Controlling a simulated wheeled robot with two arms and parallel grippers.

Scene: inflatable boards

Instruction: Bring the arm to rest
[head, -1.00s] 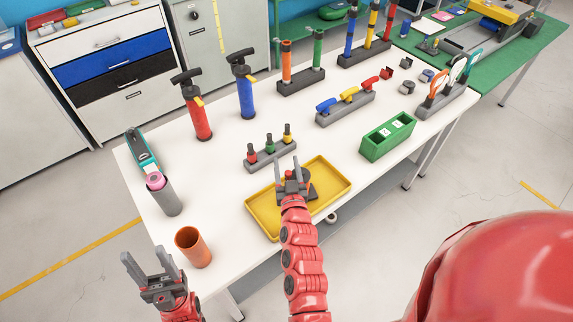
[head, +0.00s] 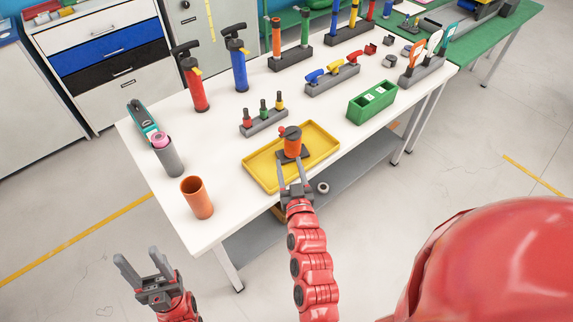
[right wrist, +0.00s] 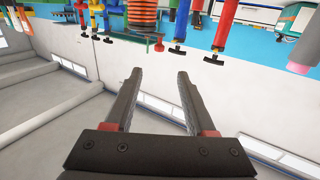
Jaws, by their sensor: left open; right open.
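My right gripper (head: 293,168) is open and empty. In the head view its fingertips overlap the front edge of the yellow tray (head: 262,180), just before an orange part with a dark base (head: 292,144) that stands in the tray. In the right wrist view the two jaws of my right gripper (right wrist: 157,75) are spread with nothing between them; an orange striped thing (right wrist: 143,14) is at the top, apart from the jaws. My left gripper (head: 139,259) is open and empty, off the table's front left corner.
The white table (head: 228,205) holds an orange cup (head: 197,198), a grey cylinder (head: 168,156), red (head: 194,90) and blue (head: 238,72) pumps, a green box (head: 371,103) and several racks. A shelf (head: 270,220) sits below the tabletop. The floor in front is clear.

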